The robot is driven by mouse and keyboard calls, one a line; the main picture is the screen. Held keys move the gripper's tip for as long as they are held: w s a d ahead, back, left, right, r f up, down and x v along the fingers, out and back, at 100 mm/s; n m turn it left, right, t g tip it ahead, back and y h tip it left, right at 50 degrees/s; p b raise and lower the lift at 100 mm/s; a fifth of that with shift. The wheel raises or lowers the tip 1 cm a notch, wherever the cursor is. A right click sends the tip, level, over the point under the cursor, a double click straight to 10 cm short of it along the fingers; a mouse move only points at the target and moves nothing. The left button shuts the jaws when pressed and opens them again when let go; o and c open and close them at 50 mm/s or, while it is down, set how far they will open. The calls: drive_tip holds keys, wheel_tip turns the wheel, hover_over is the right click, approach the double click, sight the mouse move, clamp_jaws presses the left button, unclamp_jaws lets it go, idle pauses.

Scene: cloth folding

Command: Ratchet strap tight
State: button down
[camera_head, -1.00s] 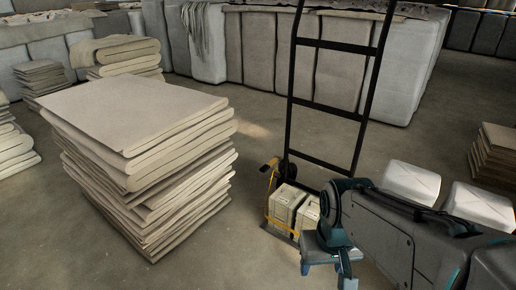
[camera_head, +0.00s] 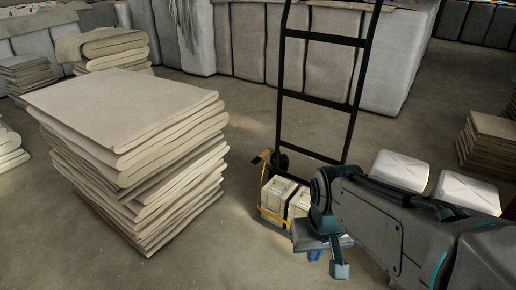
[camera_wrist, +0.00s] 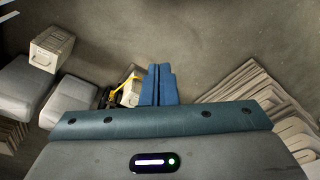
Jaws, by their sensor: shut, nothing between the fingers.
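A black hand truck (camera_head: 320,97) stands upright on the floor right of centre in the head view. Pale boxes (camera_head: 275,194) sit on its foot, with a yellow strap (camera_head: 271,216) running low across them. A yellow lever-like part (camera_head: 262,157), perhaps the ratchet, shows at the truck's left side. My gripper (camera_head: 329,262) is right of the boxes and nearer the camera, apart from the strap. In the wrist view its blue fingers (camera_wrist: 158,86) are together and empty. The yellow strap (camera_wrist: 122,86) shows just left of them, beside a pale box (camera_wrist: 131,93). My arm hides part of the load.
A tall stack of folded cloth (camera_head: 130,150) stands left of the truck, with bare floor between. White bundles (camera_head: 402,170) lie behind my arm. More folded stacks (camera_head: 490,140) stand at right. Grey bales (camera_head: 240,45) line the back. A lone box (camera_wrist: 52,47) shows in the wrist view.

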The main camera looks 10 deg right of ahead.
wheel_tip(320, 180, up, 19)
drive_tip(key=t+p, duration=0.1)
drive_tip(key=p, duration=1.5)
drive_tip(key=shift+a, duration=0.2)
